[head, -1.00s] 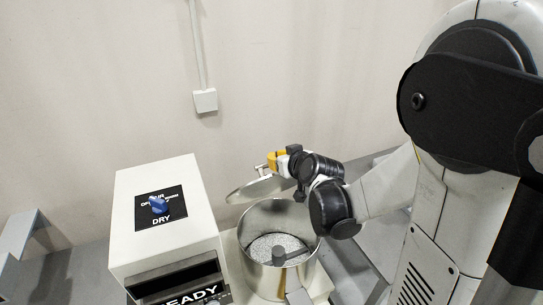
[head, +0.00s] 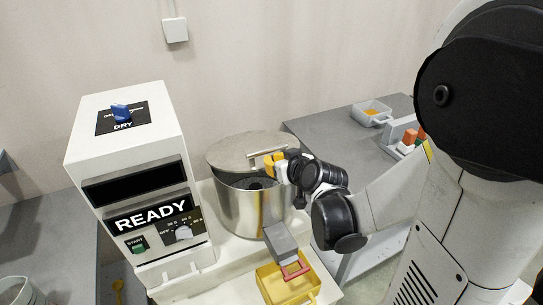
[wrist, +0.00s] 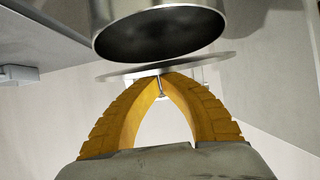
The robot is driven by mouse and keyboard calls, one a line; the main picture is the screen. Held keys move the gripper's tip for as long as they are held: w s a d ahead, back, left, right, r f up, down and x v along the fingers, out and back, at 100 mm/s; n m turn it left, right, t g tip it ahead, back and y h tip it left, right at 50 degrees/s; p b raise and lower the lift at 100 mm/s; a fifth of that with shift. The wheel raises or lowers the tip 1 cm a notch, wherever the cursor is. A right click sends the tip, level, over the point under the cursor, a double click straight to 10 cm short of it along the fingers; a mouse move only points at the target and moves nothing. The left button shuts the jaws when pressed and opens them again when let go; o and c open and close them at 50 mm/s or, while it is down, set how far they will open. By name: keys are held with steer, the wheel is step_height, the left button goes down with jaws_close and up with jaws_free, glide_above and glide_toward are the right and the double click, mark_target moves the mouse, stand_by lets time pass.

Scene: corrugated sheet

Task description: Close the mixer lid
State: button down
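The mixer lid (head: 238,150) is a round metal disc over the steel mixer bowl (head: 243,210). It lies nearly level, a little above the rim, and a dark gap shows at the front right. The lid shows edge-on in the wrist view (wrist: 210,68), with the bowl (wrist: 160,35) beside it. My gripper (head: 272,162), with yellow fingers, is at the lid handle (head: 262,152) on the lid's right side. In the wrist view, the fingertips (wrist: 162,79) come together at the handle, and the grip looks shut on it. The bowl's contents are mostly hidden.
The white mixer housing (head: 130,170), with a READY display, stands left of the bowl. A grey table (head: 340,140) behind holds a container (head: 371,112).

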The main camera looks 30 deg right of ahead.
steer(key=shift+s+f+b, duration=0.25)
steer(key=shift+f+b, duration=0.4)
steer(key=shift+f, duration=0.4)
steer(key=shift+s+f+b, duration=0.2)
steer(key=shift+f+b, duration=0.4)
steer(key=shift+f, duration=0.4)
